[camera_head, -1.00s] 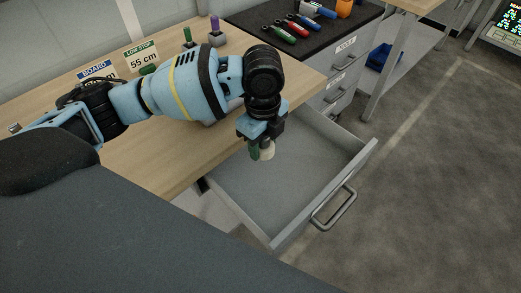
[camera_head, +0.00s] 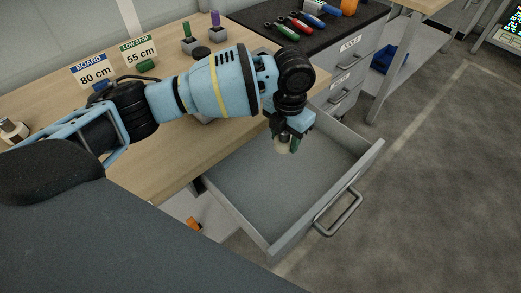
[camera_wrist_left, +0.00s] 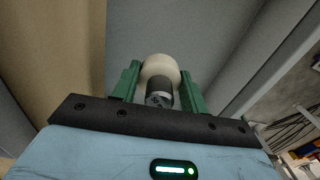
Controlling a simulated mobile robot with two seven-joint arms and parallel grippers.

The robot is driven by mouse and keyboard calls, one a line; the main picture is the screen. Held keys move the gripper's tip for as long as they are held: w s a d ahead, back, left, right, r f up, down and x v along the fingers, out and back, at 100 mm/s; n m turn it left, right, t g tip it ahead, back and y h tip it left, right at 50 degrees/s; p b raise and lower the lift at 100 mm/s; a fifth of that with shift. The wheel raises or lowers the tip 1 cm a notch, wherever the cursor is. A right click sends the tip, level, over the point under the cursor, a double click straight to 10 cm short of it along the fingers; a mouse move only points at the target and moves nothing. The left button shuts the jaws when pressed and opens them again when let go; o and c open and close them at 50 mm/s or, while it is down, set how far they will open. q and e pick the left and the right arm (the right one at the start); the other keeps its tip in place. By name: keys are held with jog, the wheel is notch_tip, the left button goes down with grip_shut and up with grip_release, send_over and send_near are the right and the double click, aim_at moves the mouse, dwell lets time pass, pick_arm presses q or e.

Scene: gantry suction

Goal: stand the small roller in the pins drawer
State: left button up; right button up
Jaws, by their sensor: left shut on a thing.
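The small roller (camera_head: 281,146), with a cream end, is held in my left gripper (camera_head: 289,143) over the far part of the open pins drawer (camera_head: 262,203). The drawer is grey and its visible floor is bare. In the left wrist view the roller (camera_wrist_left: 160,70) sits between the green fingers of the gripper (camera_wrist_left: 160,90), its cream head pointing away and its dark metal end near the palm. The roller appears above the drawer floor, but I cannot tell the exact gap. My right gripper is out of view.
The wooden bench (camera_head: 160,145) borders the drawer on the left, with height signs (camera_head: 93,71) and small holders on it. A black worktop (camera_head: 290,30) with several coloured tools is behind. The drawer handle (camera_head: 338,212) sticks out at the front right. Open floor lies right.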

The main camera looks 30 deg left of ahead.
aim_at(282, 168)
pick_arm(q)
jog(key=shift+w+m, duration=0.15)
jog(key=shift+m, duration=0.25)
jog(key=shift+f, duration=0.15)
jog(key=shift+f+b, duration=0.35)
jog(key=shift+f, duration=4.55)
jog(key=shift+f, duration=0.15)
jog(key=o, duration=1)
jog(key=shift+o, duration=0.2)
notch_tip(282, 168, up, 12)
jog(key=shift+r+p, duration=0.15)
jog(key=shift+p, duration=0.35)
